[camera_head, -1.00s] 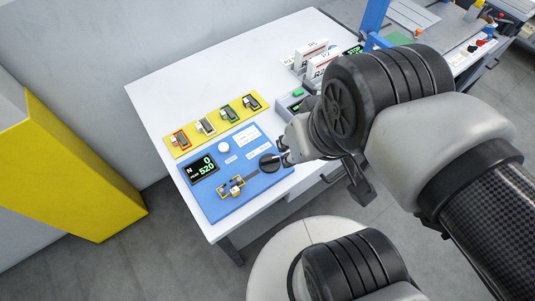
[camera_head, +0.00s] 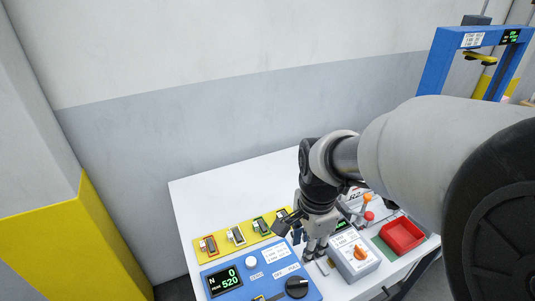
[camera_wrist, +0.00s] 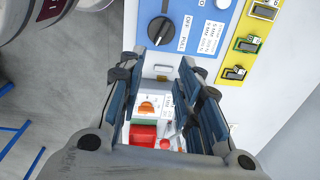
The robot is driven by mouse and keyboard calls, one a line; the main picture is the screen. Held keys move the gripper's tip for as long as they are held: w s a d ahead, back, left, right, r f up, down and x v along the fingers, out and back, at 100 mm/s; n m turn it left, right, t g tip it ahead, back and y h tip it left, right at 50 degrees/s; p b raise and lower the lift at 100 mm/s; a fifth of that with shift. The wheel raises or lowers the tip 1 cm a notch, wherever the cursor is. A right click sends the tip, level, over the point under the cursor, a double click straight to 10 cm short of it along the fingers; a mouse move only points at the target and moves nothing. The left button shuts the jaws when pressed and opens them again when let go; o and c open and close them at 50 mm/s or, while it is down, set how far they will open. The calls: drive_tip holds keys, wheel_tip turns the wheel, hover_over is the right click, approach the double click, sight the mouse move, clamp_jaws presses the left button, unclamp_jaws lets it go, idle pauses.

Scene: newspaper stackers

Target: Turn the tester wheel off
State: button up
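The blue tester panel (camera_head: 262,277) lies on the white table, its display (camera_head: 225,282) reading N 0 and 520. Its black round wheel (camera_head: 297,287) is at the panel's right side. In the wrist view the wheel (camera_wrist: 160,30) carries a raised bar and a pale mark, with OFF and PULL lettering beside it. My gripper (camera_head: 314,250) hangs just behind and right of the wheel, apart from it. In the wrist view my gripper (camera_wrist: 157,72) has its two fingers spread, with nothing held between them.
A grey box with an orange knob (camera_head: 359,253) stands right of the panel, close to my gripper. A red tray (camera_head: 402,235) sits beyond it. A yellow strip (camera_head: 246,235) with several small clamps lies behind the panel. The table's back left is clear.

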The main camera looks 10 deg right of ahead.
sight(298, 282)
drive_tip(key=f+m+b, duration=0.1)
drive_tip(key=f+b, duration=0.1)
drive_tip(key=f, duration=0.5)
drive_tip(key=w+f+m+b, duration=0.1)
drive_tip(key=f+b, duration=0.1)
drive_tip(key=f, duration=0.5)
drive_tip(key=w+f+m+b, duration=0.1)
drive_tip(key=f+b, duration=0.1)
drive_tip(key=f, duration=0.5)
drive_tip(key=shift+g, duration=0.4)
drive_tip(key=shift+c, duration=0.3)
clamp_jaws()
